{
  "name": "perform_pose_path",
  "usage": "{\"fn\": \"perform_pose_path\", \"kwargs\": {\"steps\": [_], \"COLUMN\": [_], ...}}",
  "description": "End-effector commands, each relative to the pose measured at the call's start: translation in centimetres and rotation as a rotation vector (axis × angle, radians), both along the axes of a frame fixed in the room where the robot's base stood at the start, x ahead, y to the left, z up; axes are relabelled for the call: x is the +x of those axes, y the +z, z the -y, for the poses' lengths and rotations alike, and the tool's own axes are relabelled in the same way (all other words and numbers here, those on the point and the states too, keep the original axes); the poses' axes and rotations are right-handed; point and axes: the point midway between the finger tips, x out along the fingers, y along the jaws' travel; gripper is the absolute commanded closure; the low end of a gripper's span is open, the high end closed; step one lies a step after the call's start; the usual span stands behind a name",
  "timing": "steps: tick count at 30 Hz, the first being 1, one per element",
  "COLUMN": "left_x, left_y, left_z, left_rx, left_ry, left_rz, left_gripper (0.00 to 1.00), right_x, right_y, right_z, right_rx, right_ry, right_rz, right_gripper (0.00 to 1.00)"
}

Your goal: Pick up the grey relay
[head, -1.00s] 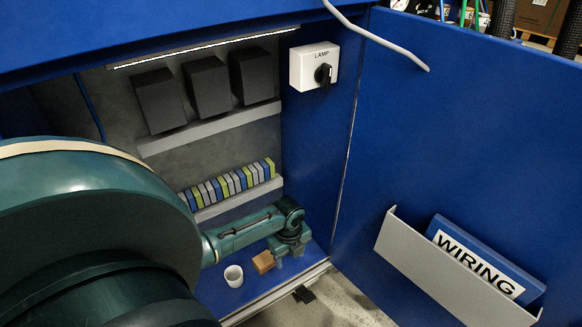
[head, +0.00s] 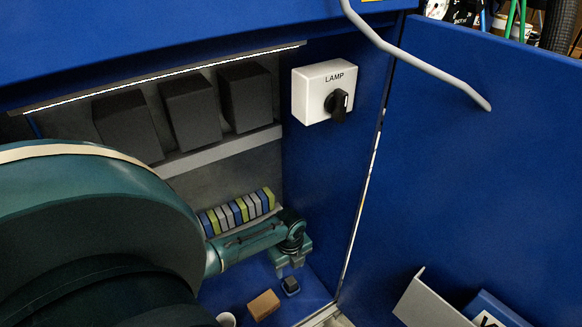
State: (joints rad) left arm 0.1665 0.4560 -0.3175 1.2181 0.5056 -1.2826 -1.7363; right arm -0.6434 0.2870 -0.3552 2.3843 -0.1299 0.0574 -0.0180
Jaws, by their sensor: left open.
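A small dark grey block (head: 290,286), which looks like the grey relay, sits on the blue cabinet floor near its right end. My left gripper (head: 293,268) is open and empty, its fingers pointing down. In the picture it is just above the relay, and the relay shows whole below the fingertips. I cannot tell the exact height of the gap. My right gripper is not in view.
A row of coloured terminals (head: 238,211) is behind my arm. The right cabinet wall carries the lamp switch (head: 325,92).

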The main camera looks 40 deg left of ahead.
Motion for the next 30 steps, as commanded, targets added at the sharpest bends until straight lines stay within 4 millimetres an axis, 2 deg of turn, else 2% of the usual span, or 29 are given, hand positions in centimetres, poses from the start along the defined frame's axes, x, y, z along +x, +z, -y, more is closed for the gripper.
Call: {"fn": "perform_pose_path", "kwargs": {"steps": [1,3,11,15,18,24,30], "left_x": [0.0,0.0,0.0,0.1,0.1,0.2,0.2], "left_y": [-1.6,-2.7,-4.6,-6.7,-8.1,-9.3,-9.1], "left_z": [0.1,0.0,0.0,0.2,0.3,0.2,0.2], "left_rx": [-0.001,-0.001,0.000,-0.002,-0.001,0.000,0.000], "left_ry": [0.002,0.002,0.000,0.002,0.000,0.001,0.000], "left_rz": [0.000,0.000,0.001,0.000,0.001,0.002,0.002], "left_gripper": [0.46,0.46,0.46,0.46,0.46,0.46,0.46], "right_x": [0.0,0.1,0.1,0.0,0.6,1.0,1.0], "right_y": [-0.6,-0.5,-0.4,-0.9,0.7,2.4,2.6], "right_z": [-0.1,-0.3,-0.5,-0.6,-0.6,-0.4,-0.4], "right_rx": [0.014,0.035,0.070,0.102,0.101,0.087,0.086], "right_ry": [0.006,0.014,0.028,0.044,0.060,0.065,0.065], "right_rz": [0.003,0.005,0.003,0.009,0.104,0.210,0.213], "right_gripper": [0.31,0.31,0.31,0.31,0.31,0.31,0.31]}}
